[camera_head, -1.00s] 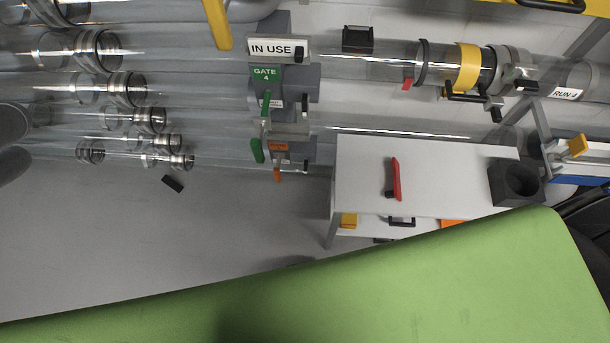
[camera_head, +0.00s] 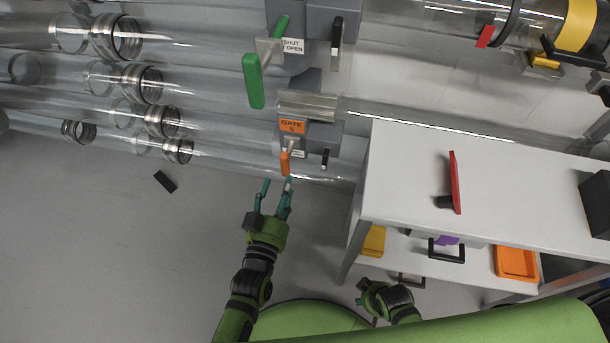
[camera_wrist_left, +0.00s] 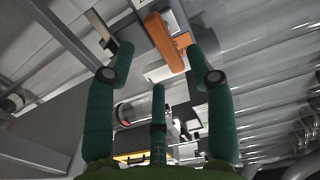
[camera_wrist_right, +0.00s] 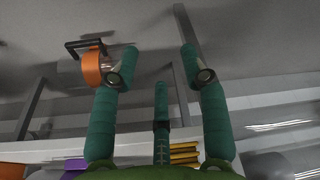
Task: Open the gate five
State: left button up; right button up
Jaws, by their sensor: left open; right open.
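The gate five box carries an orange label (camera_head: 292,126) reading GATE 5, and an orange handle (camera_head: 285,163) hangs below it. My left gripper (camera_head: 276,186) is open and empty just below this handle, apart from it in the head view. In the left wrist view the orange handle (camera_wrist_left: 166,42) shows beyond and between the open fingers (camera_wrist_left: 155,65). My right gripper shows only in part in the head view, low beside the table. In the right wrist view its fingers (camera_wrist_right: 155,65) are open, with nothing between them.
A green handle (camera_head: 253,80) sits on the gate above. Clear pipes run at left. A black block (camera_head: 165,181) lies on the floor.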

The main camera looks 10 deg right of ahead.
aim_at(286, 170)
pick_arm(q)
jog(key=shift+w+d+r, duration=0.1)
jog(key=shift+w+r, duration=0.05)
jog(key=shift+w, duration=0.2)
jog(key=b+x, duration=0.1)
jog(key=x, duration=0.4)
jog(key=shift+w+d, duration=0.15)
jog(key=shift+w, duration=0.15)
jog(key=shift+w+d, duration=0.1)
jog(key=shift+w, duration=0.2)
pick_arm(e)
jog(key=shift+w+a+r, duration=0.1)
jog(key=shift+w+r, duration=0.1)
jog(key=shift+r, duration=0.35)
jog(key=shift+w+r, duration=0.2)
jog(key=shift+r, duration=0.35)
pick_arm(q)
grip_shut()
